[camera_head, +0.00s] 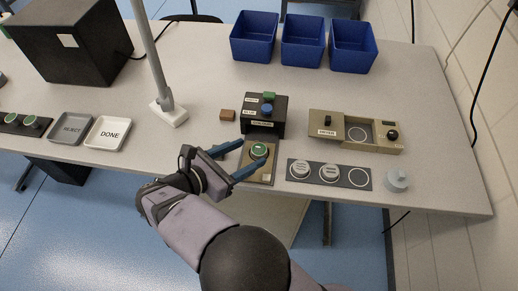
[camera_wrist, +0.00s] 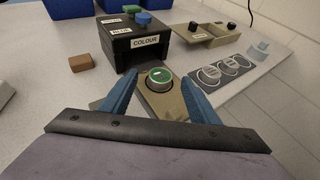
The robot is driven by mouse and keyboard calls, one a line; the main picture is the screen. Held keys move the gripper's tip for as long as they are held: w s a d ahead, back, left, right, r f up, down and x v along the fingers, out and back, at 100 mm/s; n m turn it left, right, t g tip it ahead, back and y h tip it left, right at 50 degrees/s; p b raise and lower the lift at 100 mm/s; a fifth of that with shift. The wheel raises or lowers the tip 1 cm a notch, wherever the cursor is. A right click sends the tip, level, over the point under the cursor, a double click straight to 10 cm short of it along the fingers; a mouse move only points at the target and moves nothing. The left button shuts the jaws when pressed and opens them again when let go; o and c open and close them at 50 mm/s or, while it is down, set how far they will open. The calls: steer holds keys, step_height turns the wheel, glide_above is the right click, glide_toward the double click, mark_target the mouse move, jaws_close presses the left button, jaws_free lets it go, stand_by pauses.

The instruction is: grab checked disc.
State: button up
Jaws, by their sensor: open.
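A round disc with a green face and a pale rim (camera_head: 259,151) sits on the tan plate (camera_head: 262,176) in front of the black press (camera_head: 248,114); its face marking is too small to read. It also shows in the wrist view (camera_wrist: 159,78). My gripper (camera_head: 255,149) is open, its two blue fingers spread on either side of this disc. In the wrist view the gripper (camera_wrist: 159,75) has the disc between and just beyond its fingertips, with gaps at both sides. I cannot tell the fingers' exact height above the plate.
A brown block (camera_head: 227,115) is left of the press. REJECT (camera_head: 71,128) and DONE (camera_head: 107,133) trays and a strip with green discs (camera_head: 22,130) are farther left.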

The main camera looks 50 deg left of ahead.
mark_target(259, 149)
steer(key=shift+x, duration=1.85)
steer(key=shift+d, duration=0.1)
steer(key=c, duration=1.2)
step_height(259, 149, up, 10)
steer(key=shift+s, duration=0.1)
